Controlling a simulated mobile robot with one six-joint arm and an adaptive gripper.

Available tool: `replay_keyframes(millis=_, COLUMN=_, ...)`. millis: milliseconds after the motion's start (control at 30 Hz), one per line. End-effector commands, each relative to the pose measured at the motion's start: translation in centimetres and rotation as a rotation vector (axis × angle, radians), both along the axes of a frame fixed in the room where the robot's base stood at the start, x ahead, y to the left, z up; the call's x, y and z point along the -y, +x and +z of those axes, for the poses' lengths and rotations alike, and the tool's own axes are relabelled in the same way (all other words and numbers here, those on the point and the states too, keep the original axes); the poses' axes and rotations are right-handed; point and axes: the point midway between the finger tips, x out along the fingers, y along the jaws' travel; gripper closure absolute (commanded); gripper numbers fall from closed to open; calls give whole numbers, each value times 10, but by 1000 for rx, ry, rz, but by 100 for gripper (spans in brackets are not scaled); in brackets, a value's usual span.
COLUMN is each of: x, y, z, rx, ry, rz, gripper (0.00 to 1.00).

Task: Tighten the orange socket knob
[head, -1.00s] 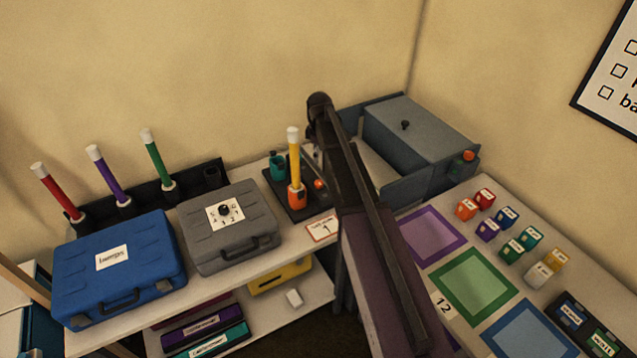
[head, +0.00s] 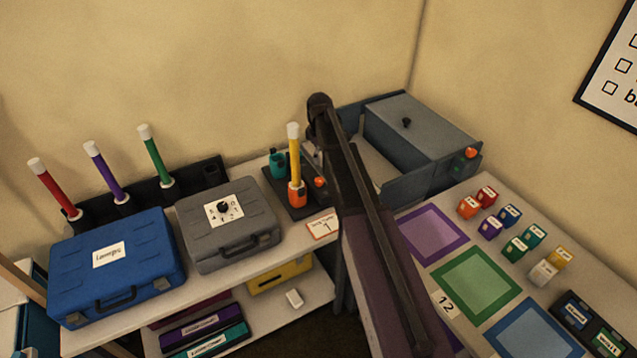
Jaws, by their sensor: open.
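The orange socket (head: 297,196) stands on a dark base plate (head: 281,207) at the back of the table in the head view. A yellow tube (head: 294,155) with a white cap stands upright in it. A small round orange knob (head: 319,182) is just right of the socket, close to the left edge of my arm. My arm runs from the bottom of the view up to a dark joint and covers the area right of the knob. I cannot make out my gripper's fingers; they seem hidden behind the arm.
A teal holder (head: 277,164) stands beside the socket. A grey case (head: 230,235) with a dial and a blue case (head: 115,268) lie to the left. A grey box (head: 420,140) stands behind right. Coloured mats (head: 431,234) and several small blocks (head: 487,196) lie at right.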

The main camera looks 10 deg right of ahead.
Motion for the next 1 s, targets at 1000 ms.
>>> replay_keyframes(millis=1000, x=1, y=0, z=-82, rx=0, ry=0, rz=-2, gripper=18)
